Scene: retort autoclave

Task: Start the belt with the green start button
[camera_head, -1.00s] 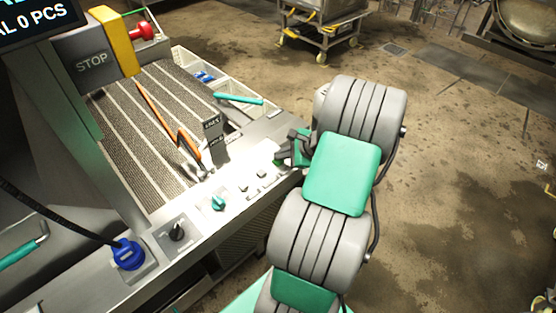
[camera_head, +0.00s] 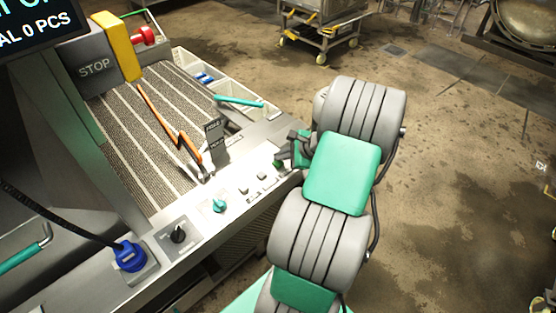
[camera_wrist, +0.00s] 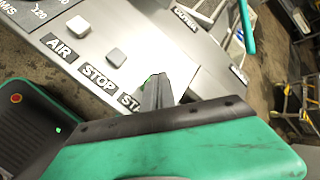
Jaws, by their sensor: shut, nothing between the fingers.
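The green start button (camera_wrist: 149,80) is mostly hidden behind my gripper in the wrist view. Only a green edge shows, beside a label whose visible letters read "STA". My gripper (camera_wrist: 156,84) is shut and empty, with its tips at the button; I cannot tell whether they touch it. In the head view my gripper (camera_head: 284,160) is over the right end of the control panel. The ribbed belt (camera_head: 122,125) with pale stripes lies behind the panel.
Two pale square buttons (camera_wrist: 116,57) sit beside the start button, by the labels "AIR" and "STOP". A teal knob (camera_head: 219,205), a black knob (camera_head: 177,236) and a blue plug (camera_head: 129,256) are farther left. An upright black plate (camera_head: 216,142) stands at the belt's edge.

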